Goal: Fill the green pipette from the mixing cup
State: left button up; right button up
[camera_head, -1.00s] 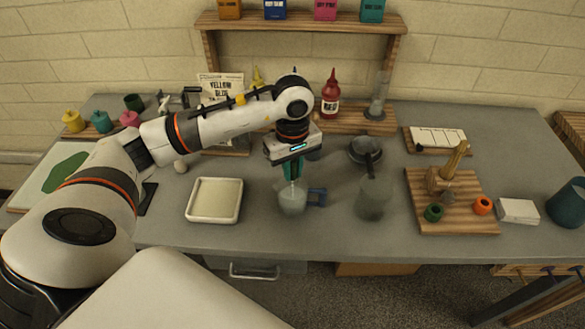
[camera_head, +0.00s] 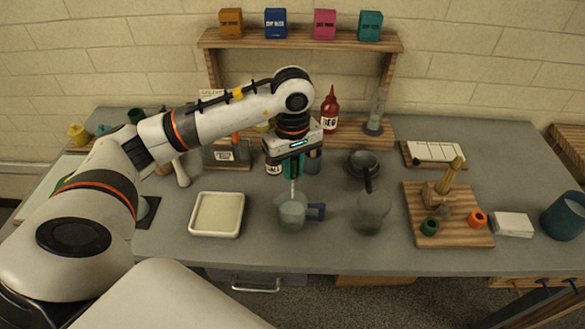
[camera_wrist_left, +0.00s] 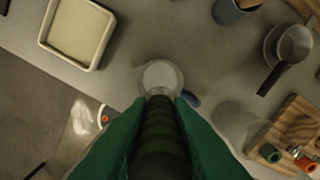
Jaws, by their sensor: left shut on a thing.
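My left gripper (camera_head: 292,168) is shut on the green pipette (camera_head: 292,187), which hangs upright with its pale stem pointing down. The mixing cup (camera_head: 292,213), clear with a blue handle on its right, stands on the table directly below. The stem's lower end shows at the cup's mouth; I cannot tell whether it touches liquid. In the left wrist view the pipette's dark ribbed bulb (camera_wrist_left: 160,135) sits between the green fingers, in front of the cup (camera_wrist_left: 160,76). My right gripper is not in view.
A cream tray (camera_head: 217,232) lies left of the cup. A clear jug-like vessel (camera_head: 371,212) and a dark pan (camera_head: 362,161) stand to the right, then a wooden board (camera_head: 455,238) with small rings. A red bottle (camera_head: 331,112) stands behind.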

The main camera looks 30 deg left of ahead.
pick_arm(q)
jog(key=shift+r+p, duration=0.7)
jog(key=shift+r, duration=0.9)
